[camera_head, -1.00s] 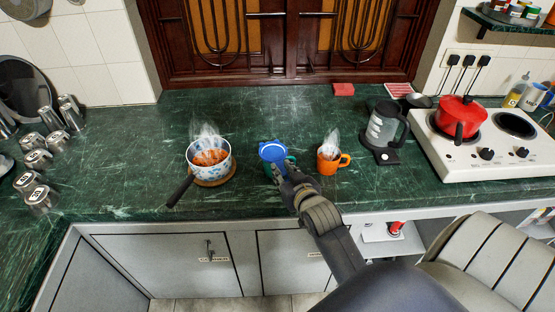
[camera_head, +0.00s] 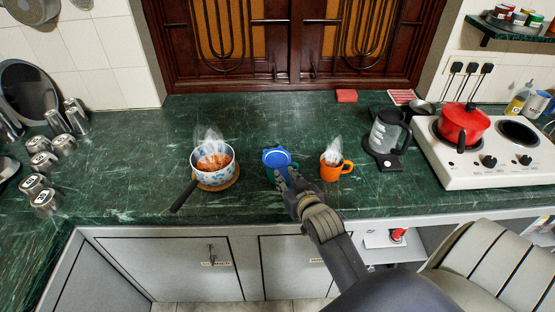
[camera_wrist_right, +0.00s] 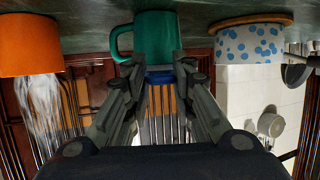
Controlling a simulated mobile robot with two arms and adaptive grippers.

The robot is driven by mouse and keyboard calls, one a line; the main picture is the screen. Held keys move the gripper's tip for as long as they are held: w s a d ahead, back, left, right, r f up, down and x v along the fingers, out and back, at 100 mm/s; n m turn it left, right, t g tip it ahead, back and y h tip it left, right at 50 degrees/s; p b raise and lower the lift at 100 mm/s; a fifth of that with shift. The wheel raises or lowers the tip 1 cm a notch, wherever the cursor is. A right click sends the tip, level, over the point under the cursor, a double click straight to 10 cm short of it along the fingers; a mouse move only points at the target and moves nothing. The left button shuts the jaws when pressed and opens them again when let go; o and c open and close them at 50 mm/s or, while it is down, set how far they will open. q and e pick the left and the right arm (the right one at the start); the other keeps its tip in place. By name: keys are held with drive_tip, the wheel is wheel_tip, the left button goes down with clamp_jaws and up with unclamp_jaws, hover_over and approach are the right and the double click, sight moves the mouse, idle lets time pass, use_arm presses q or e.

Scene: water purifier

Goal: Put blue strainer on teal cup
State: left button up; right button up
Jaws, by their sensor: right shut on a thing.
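The blue strainer (camera_head: 277,157) is over the mouth of the teal cup (camera_head: 269,173) in the head view, covering most of the cup. In the wrist view, which is upside down, the teal cup (camera_wrist_right: 156,36) shows its handle, and a strip of the blue strainer (camera_wrist_right: 160,77) lies at its rim. I cannot tell whether the strainer rests on the rim or is just above it. My right gripper (camera_head: 285,176) is shut on the strainer on the near side of the cup. Its fingers (camera_wrist_right: 158,66) also show in the wrist view. My left gripper is out of view.
A steaming pot (camera_head: 213,164) stands left of the cup, its dark handle pointing toward the front. A steaming orange mug (camera_head: 331,170) is close on the right. A kettle (camera_head: 384,133) and a stove with a red pot (camera_head: 462,125) are farther right. Metal canisters (camera_head: 45,160) stand left.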

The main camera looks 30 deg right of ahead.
drive_tip(key=shift+f, duration=0.4)
idle(0.9)
drive_tip(key=o, duration=1.5)
drive_tip(key=shift+c, duration=0.2)
wheel_tip(320, 180, up, 7)
drive_tip(key=p, duration=0.8)
drive_tip(key=shift+r, duration=0.1)
